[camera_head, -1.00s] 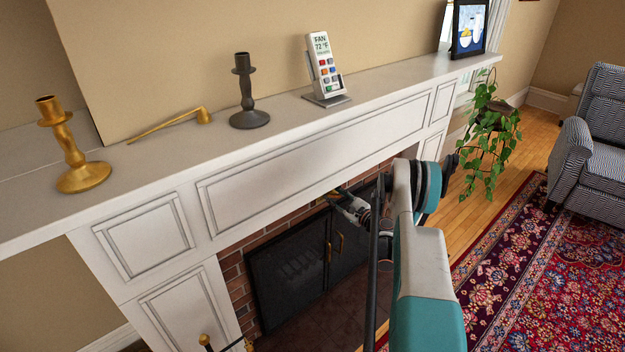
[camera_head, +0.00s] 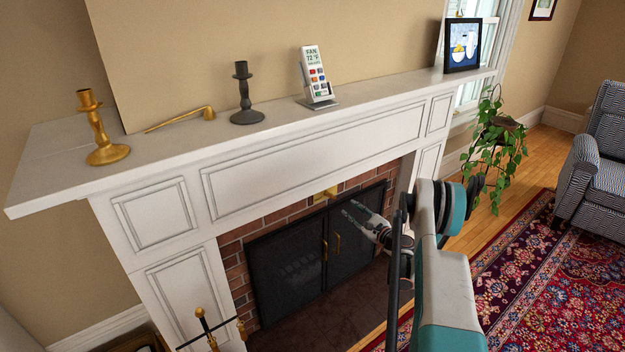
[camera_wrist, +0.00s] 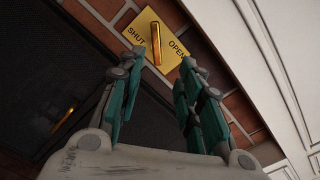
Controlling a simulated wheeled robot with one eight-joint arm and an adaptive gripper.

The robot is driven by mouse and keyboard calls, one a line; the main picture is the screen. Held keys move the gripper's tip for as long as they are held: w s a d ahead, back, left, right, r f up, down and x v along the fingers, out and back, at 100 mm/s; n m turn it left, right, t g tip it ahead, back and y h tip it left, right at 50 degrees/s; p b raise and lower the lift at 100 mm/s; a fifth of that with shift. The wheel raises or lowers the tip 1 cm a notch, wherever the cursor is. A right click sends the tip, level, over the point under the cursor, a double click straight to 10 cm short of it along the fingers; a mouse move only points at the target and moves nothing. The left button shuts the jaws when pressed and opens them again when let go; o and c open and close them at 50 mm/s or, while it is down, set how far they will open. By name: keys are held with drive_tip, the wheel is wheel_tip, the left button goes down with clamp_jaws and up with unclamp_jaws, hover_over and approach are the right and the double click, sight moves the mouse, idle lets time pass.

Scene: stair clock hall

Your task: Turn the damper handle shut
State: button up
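The damper handle (camera_wrist: 156,43) is a brass bar on a brass plate (camera_wrist: 176,30) marked SHUT at left and OPEN at right in the wrist view. The bar stands between the two words; I cannot tell its exact setting. The plate also shows small in the head view (camera_head: 332,191), on the brick under the mantel. My gripper (camera_wrist: 164,60) is open and empty, its fingers pointing at the plate with the bar between their tips in the picture. In the head view my gripper (camera_head: 347,207) is apart from the plate, a little right of and below it.
Black fireplace doors (camera_head: 290,262) with brass pulls lie below the plate. The white mantel (camera_head: 290,125) overhangs above, bearing candlesticks, a snuffer, a remote and a picture. Fire tools (camera_head: 205,325) stand at lower left. A plant (camera_head: 497,140) and an armchair (camera_head: 600,160) are at right.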

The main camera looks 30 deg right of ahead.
drive_tip(key=w+a+r+n, duration=0.1)
drive_tip(key=a+r, duration=0.2)
drive_tip(key=w+a+r+n+g+y, duration=0.1)
drive_tip(key=a+r, duration=0.2)
drive_tip(key=r, duration=0.1)
drive_tip(key=w+a+r+n+g, duration=0.1)
drive_tip(key=w+a+r+n, duration=0.1)
drive_tip(key=r, duration=0.2)
drive_tip(key=shift+w+a+y, duration=0.1)
drive_tip(key=shift+a+y, duration=0.3)
drive_tip(key=a+r+n, duration=0.1)
drive_tip(key=a+r, duration=0.2)
drive_tip(key=a+r+n+g, duration=0.1)
drive_tip(key=a+r, duration=0.2)
drive_tip(key=a+r+n+g+y+p, duration=0.1)
drive_tip(key=a+r, duration=0.2)
drive_tip(key=shift+s+a+r+n, duration=0.3)
drive_tip(key=shift+s+a+n, duration=0.1)
drive_tip(key=shift+s+a+r, duration=0.1)
drive_tip(key=shift+a+r, duration=0.2)
drive_tip(key=shift+a, duration=0.1)
drive_tip(key=shift+o, duration=0.6)
